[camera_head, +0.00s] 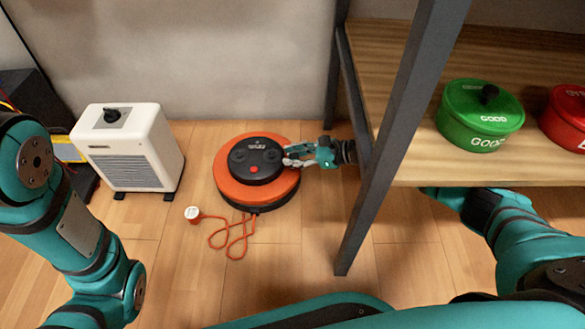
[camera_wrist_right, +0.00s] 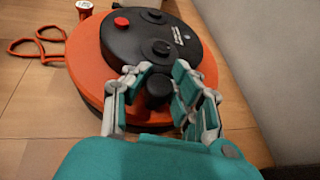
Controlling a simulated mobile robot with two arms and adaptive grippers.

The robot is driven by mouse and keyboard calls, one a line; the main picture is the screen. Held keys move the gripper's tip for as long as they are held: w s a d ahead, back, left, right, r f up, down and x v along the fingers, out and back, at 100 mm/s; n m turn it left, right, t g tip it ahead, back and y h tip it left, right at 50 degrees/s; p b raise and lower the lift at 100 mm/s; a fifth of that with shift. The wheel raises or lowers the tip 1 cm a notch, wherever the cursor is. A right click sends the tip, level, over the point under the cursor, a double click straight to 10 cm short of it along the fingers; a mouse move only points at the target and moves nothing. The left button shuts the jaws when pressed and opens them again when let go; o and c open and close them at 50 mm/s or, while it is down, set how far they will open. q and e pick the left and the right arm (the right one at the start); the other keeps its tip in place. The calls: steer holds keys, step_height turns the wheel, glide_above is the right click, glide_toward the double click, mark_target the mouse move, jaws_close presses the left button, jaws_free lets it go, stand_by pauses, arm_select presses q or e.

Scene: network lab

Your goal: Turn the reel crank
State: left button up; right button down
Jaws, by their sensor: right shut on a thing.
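The orange cable reel (camera_head: 227,182) lies flat on the wooden floor, with a black disc (camera_head: 256,160) on top that carries a red button. The right wrist view also shows the reel (camera_wrist_right: 86,68) and its black disc (camera_wrist_right: 135,45). A black crank knob (camera_wrist_right: 158,88) stands near the disc's edge. My right gripper (camera_head: 296,156) reaches in from the right under the shelf. In the right wrist view its fingers (camera_wrist_right: 160,95) are closed around the knob. In the head view the fingers hide the knob. My left gripper is out of view; only my left arm shows.
An orange cord with a white-and-orange plug (camera_head: 193,214) trails from the reel. A white heater (camera_head: 128,150) stands left of it. A shelf post (camera_head: 400,130) rises to the right, beside my right arm. Green (camera_head: 480,125) and red (camera_head: 568,115) pots sit on the shelf.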

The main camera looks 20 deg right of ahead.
steer(key=shift+w+d+n+g+b, duration=0.4)
steer(key=shift+w+g+b, duration=0.1)
steer(key=shift+b, duration=0.1)
steer(key=c, duration=1.3)
jaws_free()
steer(key=shift+d, duration=0.1)
steer(key=shift+o, duration=1.2)
steer(key=v, duration=1.2)
steer(key=shift+f, duration=0.2)
